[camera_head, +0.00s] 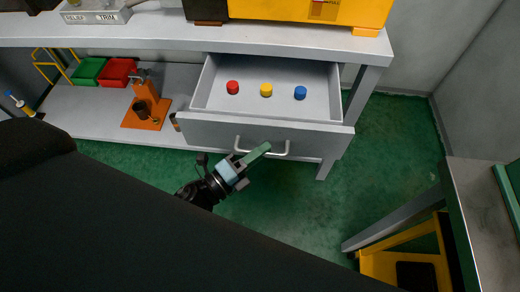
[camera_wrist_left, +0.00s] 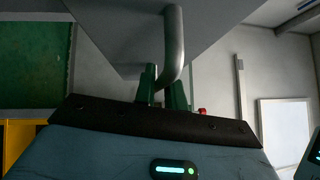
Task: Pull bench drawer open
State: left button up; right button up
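The bench drawer (camera_head: 262,132) is grey and stands pulled out from under the bench top, with its inside in view. Its bar handle (camera_head: 283,154) is on the front face. The handle also shows as a bent grey bar in the left wrist view (camera_wrist_left: 174,40). My left gripper (camera_head: 262,149) is at the handle. In the left wrist view its green fingers (camera_wrist_left: 162,88) stand close on either side of the bar, closed on it. The exact contact is partly hidden. My right gripper is not in view.
A red cap (camera_head: 233,87), a yellow cap (camera_head: 266,90) and a blue cap (camera_head: 300,92) lie in the drawer. The bench top (camera_head: 200,38) is above it. An orange stand (camera_head: 146,105) is on the lower shelf. A yellow frame (camera_head: 405,262) stands at right. Green floor (camera_head: 310,205) is clear before the drawer.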

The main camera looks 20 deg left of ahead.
pick_arm(q)
jog(key=o, duration=0.4)
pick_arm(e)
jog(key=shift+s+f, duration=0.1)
pick_arm(q)
jog(key=shift+b+v, duration=0.65)
jog(key=shift+v, duration=3.3)
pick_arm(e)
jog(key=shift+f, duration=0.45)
